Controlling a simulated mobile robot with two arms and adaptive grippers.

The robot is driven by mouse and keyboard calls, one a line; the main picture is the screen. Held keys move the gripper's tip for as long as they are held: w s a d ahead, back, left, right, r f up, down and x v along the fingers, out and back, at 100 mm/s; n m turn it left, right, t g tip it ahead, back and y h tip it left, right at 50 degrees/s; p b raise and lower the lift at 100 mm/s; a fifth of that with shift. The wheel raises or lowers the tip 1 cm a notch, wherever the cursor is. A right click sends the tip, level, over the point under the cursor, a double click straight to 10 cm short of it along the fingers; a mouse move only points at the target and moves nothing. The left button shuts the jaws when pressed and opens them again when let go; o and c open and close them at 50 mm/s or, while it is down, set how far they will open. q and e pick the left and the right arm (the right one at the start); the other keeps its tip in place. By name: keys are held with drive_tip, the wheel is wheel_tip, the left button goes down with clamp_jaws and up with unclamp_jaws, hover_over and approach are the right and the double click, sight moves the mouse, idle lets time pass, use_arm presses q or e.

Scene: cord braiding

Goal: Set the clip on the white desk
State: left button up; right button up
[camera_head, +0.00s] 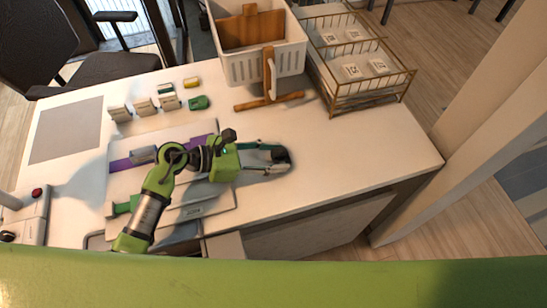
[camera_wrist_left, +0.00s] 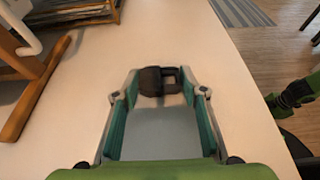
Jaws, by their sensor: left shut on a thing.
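My left gripper (camera_head: 279,157) reaches in from the left over the white desk (camera_head: 335,165). Its fingers are shut on a small black clip (camera_wrist_left: 152,81), which sits between the fingertips in the left wrist view. The clip also shows dark at the gripper's end in the head view (camera_head: 283,154). It is over the open part of the desk; I cannot tell whether it touches the surface. The fingertips hide part of it.
A white bin (camera_head: 245,68) and a wire rack (camera_head: 345,88) stand at the back, with a wooden hanger-like piece (camera_head: 285,101) in front. A pale board with a purple strip (camera_head: 120,165) lies left. The desk right of the gripper is clear up to its edge.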

use_arm(q)
drive_tip(key=o, duration=0.7)
drive_tip(key=shift+a+r, duration=0.15)
drive_tip(key=b+v, duration=0.2)
drive_tip(key=v, duration=0.8)
drive_tip(key=shift+s+a, duration=0.1)
drive_tip(key=shift+a, duration=0.2)
drive_tip(key=shift+s+a+r, duration=0.2)
drive_tip(key=shift+a+r, duration=0.2)
drive_tip(key=shift+a, duration=0.05)
